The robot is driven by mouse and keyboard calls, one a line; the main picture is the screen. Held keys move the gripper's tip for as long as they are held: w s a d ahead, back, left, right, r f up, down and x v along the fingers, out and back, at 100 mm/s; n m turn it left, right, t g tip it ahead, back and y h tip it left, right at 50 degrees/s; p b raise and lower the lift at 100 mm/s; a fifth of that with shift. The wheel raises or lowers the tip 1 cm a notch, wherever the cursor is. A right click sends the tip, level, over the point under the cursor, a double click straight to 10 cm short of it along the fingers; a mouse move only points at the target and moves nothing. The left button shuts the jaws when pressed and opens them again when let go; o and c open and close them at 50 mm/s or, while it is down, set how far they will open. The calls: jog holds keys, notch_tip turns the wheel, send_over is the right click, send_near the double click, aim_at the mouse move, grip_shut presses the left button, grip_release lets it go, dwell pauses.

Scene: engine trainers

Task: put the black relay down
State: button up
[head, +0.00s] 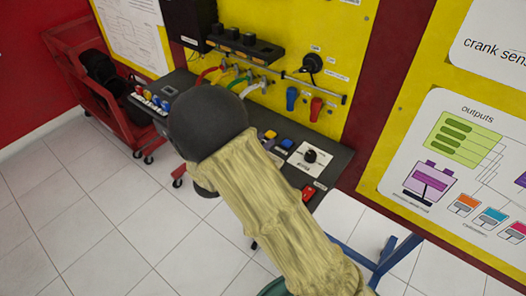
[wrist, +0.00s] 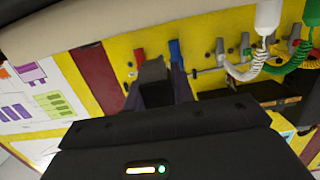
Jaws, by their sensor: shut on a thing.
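The black relay (wrist: 153,72) is a small dark block in the middle of the wrist view. My gripper (wrist: 155,88) is shut on it, with a dark finger on each side. The relay is in front of the yellow panel, near a blue handle (wrist: 175,52) and a red handle (wrist: 140,56). I cannot tell whether it touches any surface. In the head view my arm covers the middle, and the gripper and relay are hidden.
Coloured hoses hang left. A red cart (head: 75,65) stands far left.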

notch_tip(320, 180, down, 4)
jog(key=shift+r, duration=0.15)
jog(key=shift+s, duration=0.1)
dwell(0.4)
jog(key=o, duration=1)
jog(key=shift+d, duration=0.1)
